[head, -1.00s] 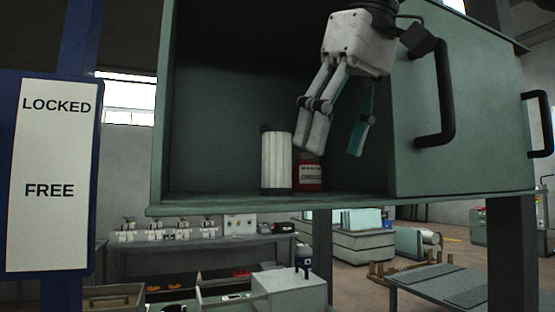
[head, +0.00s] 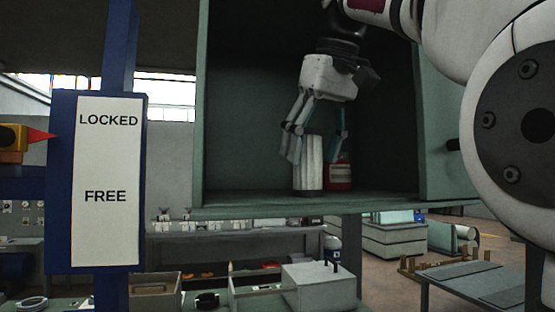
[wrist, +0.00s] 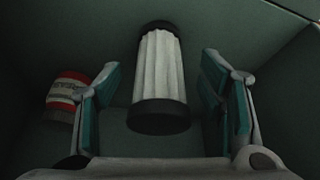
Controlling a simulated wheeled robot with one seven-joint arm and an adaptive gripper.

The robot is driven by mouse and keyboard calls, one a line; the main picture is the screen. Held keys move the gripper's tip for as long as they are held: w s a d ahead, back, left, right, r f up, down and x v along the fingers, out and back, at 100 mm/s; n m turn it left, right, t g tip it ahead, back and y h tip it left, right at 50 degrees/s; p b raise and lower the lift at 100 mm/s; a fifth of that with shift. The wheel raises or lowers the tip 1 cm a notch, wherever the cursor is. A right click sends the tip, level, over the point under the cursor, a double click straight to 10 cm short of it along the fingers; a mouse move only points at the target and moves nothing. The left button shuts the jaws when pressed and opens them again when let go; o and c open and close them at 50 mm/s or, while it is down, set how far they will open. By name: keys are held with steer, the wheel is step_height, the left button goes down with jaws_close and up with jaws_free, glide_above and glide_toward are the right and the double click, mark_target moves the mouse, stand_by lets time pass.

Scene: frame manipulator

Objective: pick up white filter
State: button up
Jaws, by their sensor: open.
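The white filter (head: 308,175), a pleated white cylinder with dark end caps, stands upright on the cabinet shelf. My gripper (head: 316,150) is open and points down at the filter, its fingers overlapping the filter's upper part in the head view. In the wrist view, the filter (wrist: 160,68) lies between the two spread teal-padded fingers (wrist: 160,98), with a visible gap on each side. The filter's top is partly hidden by the gripper in the head view.
A red can with a white label (head: 340,174) stands just right of the filter; it also shows in the wrist view (wrist: 66,96), outside a finger. The cabinet (head: 240,110) encloses the shelf. A blue post with a LOCKED/FREE sign (head: 108,180) stands at left.

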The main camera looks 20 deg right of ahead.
mark_target(308, 164)
steer(key=shift+w+f, duration=0.2)
steer(key=shift+w, duration=0.2)
steer(key=shift+x, duration=1.35)
steer(key=c, duration=1.3)
